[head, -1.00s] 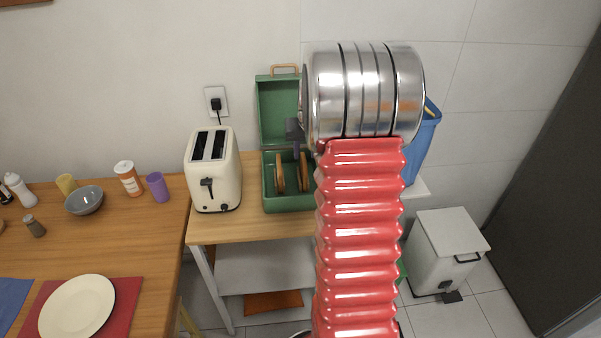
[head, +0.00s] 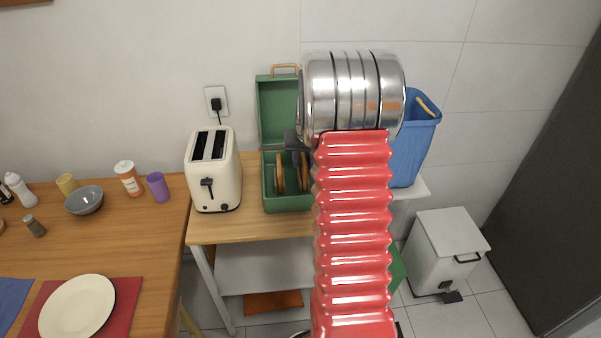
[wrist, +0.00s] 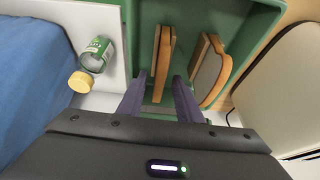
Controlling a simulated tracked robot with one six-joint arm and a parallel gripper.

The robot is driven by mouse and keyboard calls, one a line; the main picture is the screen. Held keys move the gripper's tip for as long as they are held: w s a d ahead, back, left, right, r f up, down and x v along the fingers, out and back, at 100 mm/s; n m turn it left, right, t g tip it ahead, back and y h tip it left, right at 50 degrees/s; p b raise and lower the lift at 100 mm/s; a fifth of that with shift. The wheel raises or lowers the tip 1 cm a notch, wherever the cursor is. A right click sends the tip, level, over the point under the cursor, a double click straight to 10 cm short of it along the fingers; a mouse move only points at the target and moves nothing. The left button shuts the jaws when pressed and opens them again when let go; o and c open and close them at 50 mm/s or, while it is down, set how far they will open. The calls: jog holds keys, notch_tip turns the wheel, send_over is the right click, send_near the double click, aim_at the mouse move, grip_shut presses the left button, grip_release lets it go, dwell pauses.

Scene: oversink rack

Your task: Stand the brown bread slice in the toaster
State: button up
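The cream toaster (head: 213,180) stands on the wooden counter, with two dark slots on top and nothing showing in them. Two bread slices stand on edge in the open green bread box, a left one (head: 279,173) and a right one (head: 304,172). I cannot tell which is the brown one. My gripper (wrist: 158,82) is open, its purple fingers straddling the line of the edge-on slice; I see no contact.
The green box (head: 287,202) has its lid raised behind it. A blue bin (head: 416,140) stands to its right. A green jar with a yellow lid (wrist: 97,54) is beside the box in the wrist view. A purple cup (head: 158,187) and white plate (head: 77,306) are at the left.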

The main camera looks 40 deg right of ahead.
jog(key=shift+c, duration=0.3)
grip_shut()
dwell(0.4)
notch_tip(320, 180, up, 10)
dwell(0.5)
dwell(0.5)
